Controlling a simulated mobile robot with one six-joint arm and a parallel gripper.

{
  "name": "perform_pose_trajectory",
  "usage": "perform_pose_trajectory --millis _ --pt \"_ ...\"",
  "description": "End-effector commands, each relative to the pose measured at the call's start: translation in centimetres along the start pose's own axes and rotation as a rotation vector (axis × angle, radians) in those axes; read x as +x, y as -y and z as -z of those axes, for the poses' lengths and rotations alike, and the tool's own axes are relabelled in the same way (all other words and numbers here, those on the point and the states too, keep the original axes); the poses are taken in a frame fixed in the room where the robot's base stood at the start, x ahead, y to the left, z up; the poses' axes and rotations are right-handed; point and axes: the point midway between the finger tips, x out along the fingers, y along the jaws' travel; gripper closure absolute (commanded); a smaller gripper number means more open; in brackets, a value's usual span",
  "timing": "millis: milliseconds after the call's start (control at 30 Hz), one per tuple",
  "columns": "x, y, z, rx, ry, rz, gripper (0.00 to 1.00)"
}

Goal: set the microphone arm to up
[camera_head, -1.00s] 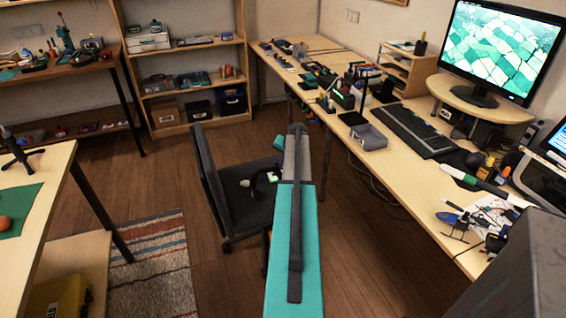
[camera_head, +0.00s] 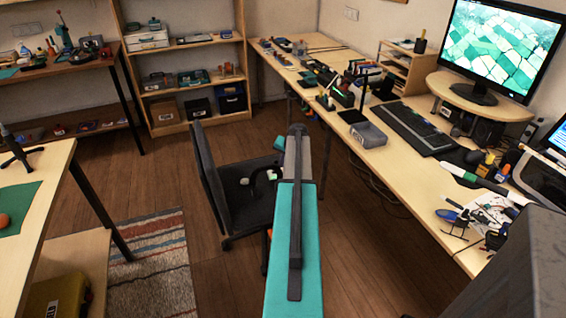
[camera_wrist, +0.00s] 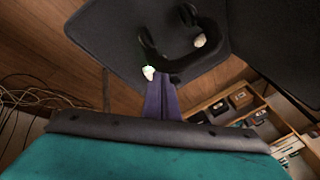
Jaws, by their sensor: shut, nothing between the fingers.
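My gripper (camera_wrist: 162,98) shows in the wrist view as two narrow purple-grey fingers, shut with nothing between them. They point at the black office chair (camera_wrist: 125,35), with open space around them; the gap to it is hard to judge. In the head view my teal and grey arm reaches forward over the floor beside the chair (camera_head: 262,203), and the fingers are hidden. A thin black upright (camera_head: 363,92) on a flat dark base (camera_head: 352,117) stands on the right desk. It may be the microphone arm, but it is too small to be sure. My gripper is well apart from it.
A table (camera_head: 40,190) stands at left, shelves (camera_head: 195,75) at the back. Wooden floor (camera_head: 165,185) is free left of the chair.

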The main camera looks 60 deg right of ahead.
Motion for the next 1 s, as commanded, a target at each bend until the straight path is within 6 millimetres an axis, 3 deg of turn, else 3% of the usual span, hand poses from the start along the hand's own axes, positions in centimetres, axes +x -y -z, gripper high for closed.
perform_pose_trajectory --millis 533,1000 --pt "-2.0 -1.8 0.1 -0.007 0.002 0.003 1.00" --pt "-8.5 -1.0 0.8 -0.008 0.001 0.003 1.00"
